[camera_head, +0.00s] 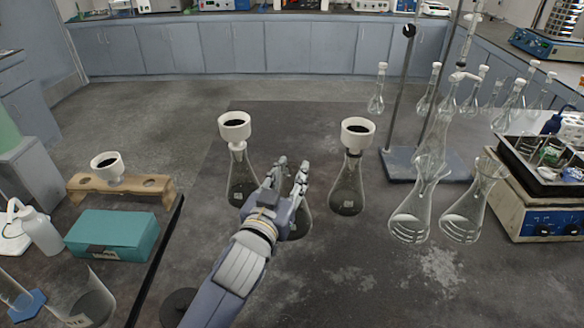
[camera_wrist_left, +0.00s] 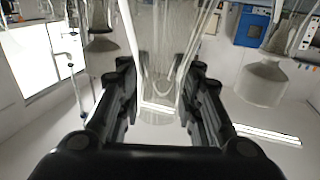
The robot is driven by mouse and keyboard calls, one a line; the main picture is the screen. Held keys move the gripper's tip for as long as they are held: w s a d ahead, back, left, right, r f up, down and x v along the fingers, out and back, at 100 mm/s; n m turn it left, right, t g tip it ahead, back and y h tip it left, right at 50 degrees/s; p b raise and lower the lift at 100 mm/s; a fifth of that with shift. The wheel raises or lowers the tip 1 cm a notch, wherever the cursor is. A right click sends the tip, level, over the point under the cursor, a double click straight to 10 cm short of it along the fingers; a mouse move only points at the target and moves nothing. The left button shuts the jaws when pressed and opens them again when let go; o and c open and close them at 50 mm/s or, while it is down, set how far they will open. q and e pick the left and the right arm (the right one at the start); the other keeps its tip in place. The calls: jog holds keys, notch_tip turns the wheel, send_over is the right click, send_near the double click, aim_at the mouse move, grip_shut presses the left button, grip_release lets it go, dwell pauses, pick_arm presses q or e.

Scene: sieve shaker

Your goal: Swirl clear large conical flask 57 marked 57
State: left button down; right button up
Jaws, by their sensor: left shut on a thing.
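A clear conical flask (camera_head: 300,222) stands or hangs at the middle of the dark top, mostly hidden behind my left gripper (camera_head: 291,172). That gripper is shut on the flask's upper part. In the left wrist view the clear glass (camera_wrist_left: 160,55) lies between the two black fingers (camera_wrist_left: 162,88). The number 57 cannot be read in either view, and I cannot tell whether the flask's base touches the top. My right gripper is not in view.
Funnel-topped flasks stand close on both sides, one left (camera_head: 243,178) and one right (camera_head: 347,185). Two large clear flasks (camera_head: 410,225) (camera_head: 462,222) are further right, near a stand base (camera_head: 400,165). A teal box (camera_head: 112,235) and wooden rack (camera_head: 145,192) are left.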

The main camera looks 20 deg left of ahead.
aim_at(289, 177)
pick_arm(q)
jog(key=shift+s+d+r, duration=0.1)
jog(key=shift+s+d, duration=0.05)
jog(key=shift+s, duration=0.4)
jog(key=shift+s+d, duration=0.1)
jog(key=shift+s, duration=0.45)
jog(key=shift+s+r, duration=0.15)
jog(key=shift+r, duration=0.05)
jog(key=shift+s+r+p, duration=0.15)
jog(key=shift+r+p, duration=0.5)
jog(key=shift+p, duration=0.05)
notch_tip(289, 177, up, 4)
jog(key=p, duration=0.3)
jog(key=shift+f+p, duration=0.2)
jog(key=shift+p, duration=0.15)
jog(key=shift+s, duration=0.1)
jog(key=shift+f, duration=0.1)
